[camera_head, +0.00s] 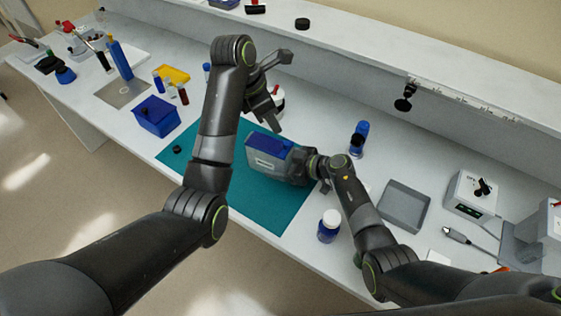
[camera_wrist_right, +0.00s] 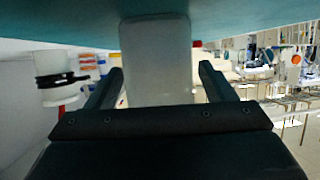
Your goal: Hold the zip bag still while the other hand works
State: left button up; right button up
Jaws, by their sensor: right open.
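The zip bag (camera_head: 268,155), a pale translucent pouch with a blue top part, stands on the teal mat (camera_head: 262,205). My right gripper (camera_head: 292,166) is at the bag's right end. In the right wrist view a pale upright shape, seemingly the bag (camera_wrist_right: 155,60), lies between the open fingers of my right gripper (camera_wrist_right: 157,85); contact cannot be told. My left gripper (camera_head: 282,93) is above and behind the bag, its fingers spread wide and empty.
A blue bin (camera_head: 157,116) stands left of the mat. A white-capped blue jar (camera_head: 329,226) stands at the mat's right edge. A blue bottle (camera_head: 360,134) is behind the right arm. A grey tray (camera_head: 404,206) and a white instrument (camera_head: 471,195) are at right.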

jog(key=shift+c, duration=0.5)
jog(key=c, duration=1)
jog(key=shift+o, duration=0.2)
